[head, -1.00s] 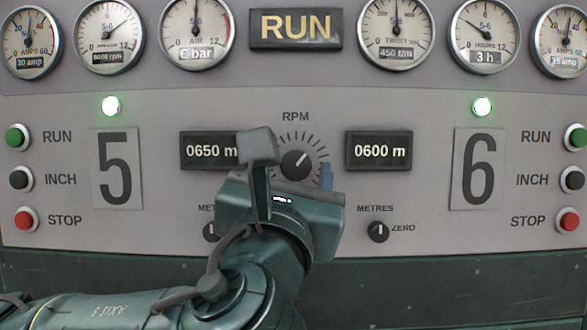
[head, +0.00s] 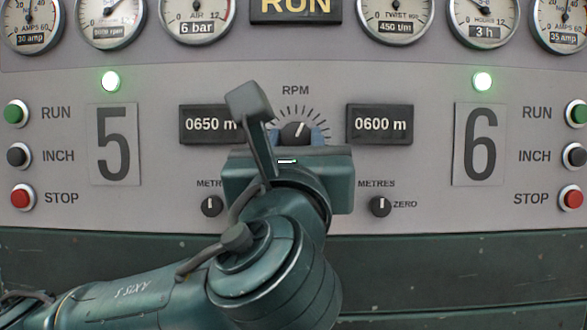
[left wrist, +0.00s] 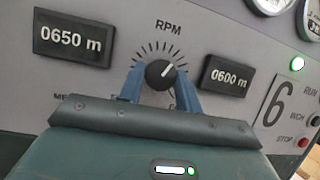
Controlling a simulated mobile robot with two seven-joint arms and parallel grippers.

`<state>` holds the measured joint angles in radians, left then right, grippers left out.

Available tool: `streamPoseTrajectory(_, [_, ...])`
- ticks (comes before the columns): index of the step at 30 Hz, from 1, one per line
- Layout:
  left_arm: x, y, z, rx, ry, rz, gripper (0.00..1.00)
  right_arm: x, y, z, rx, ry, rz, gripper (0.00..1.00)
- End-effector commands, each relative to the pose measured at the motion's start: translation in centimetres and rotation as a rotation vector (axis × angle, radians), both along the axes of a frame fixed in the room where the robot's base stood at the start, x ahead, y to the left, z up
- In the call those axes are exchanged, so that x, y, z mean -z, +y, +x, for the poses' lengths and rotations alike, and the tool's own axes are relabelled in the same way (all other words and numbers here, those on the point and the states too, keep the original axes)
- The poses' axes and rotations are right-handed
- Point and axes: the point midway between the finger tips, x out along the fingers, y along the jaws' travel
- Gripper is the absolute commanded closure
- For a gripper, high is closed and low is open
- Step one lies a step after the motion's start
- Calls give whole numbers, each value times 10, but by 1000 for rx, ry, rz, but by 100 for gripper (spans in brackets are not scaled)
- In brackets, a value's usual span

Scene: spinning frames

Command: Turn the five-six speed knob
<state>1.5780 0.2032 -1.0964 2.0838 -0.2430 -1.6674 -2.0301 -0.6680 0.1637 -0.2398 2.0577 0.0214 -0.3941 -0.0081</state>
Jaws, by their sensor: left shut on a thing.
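The speed knob (head: 295,132) is a round black dial with a white pointer line under the RPM label, between the 5 and 6 panels. It also shows in the left wrist view (left wrist: 161,73), its pointer toward the upper right. My left gripper (head: 296,136) reaches up from below. Its two blue fingers (left wrist: 160,82) stand on either side of the knob and are shut on it. The palm hides the lower part of the dial scale. My right gripper is in neither view.
Metre displays flank the knob, reading 0650 m (head: 208,124) and 0600 m (head: 379,124). Small metres knobs sit below, one at right (head: 381,206). Run, inch and stop buttons line both sides, with a red stop button (head: 22,198) at left. Both green lamps (head: 482,82) are lit.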

Motion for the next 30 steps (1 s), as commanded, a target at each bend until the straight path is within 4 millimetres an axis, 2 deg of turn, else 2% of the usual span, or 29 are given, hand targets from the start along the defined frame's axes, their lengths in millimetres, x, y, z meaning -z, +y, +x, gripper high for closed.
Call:
streamPoseTrajectory(4, [1,-1,-1,2,-4,-75,89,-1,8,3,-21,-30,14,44])
streamPoseTrajectory(13, [-1,-1,-1,1,-3,-85,89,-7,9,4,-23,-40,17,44])
streamPoseTrajectory(14, [-1,-1,-1,1,-3,-85,65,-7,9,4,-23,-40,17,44])
streamPoseTrajectory(21, [-1,-1,0,1,-2,-84,46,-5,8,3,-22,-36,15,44])
streamPoseTrajectory(30, [1,-1,-3,1,-1,-83,45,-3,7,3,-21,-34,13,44])
